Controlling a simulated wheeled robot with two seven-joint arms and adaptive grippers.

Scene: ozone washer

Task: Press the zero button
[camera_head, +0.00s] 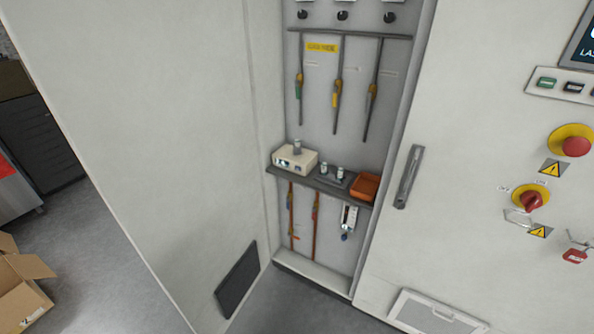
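No button can be read as the zero button at this size. A small cream box-shaped instrument (295,158) sits at the left end of a grey shelf (318,184) inside an open cabinet bay. It has a grey cylinder on top, a small lit spot on its front and a dark mark beside it. At the upper right, a button strip (563,86) with green and dark buttons sits on the white cabinet under a partly visible screen (582,45). Their labels are too small to read. Neither of my grippers is in view.
Small vials (330,171) and an orange tray (364,187) share the shelf. A red emergency knob (576,146), a red rotary switch (531,201) and a door handle (408,177) protrude from the cabinet. A cardboard box (22,290) lies at lower left. Grey floor (110,235) is clear nearby.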

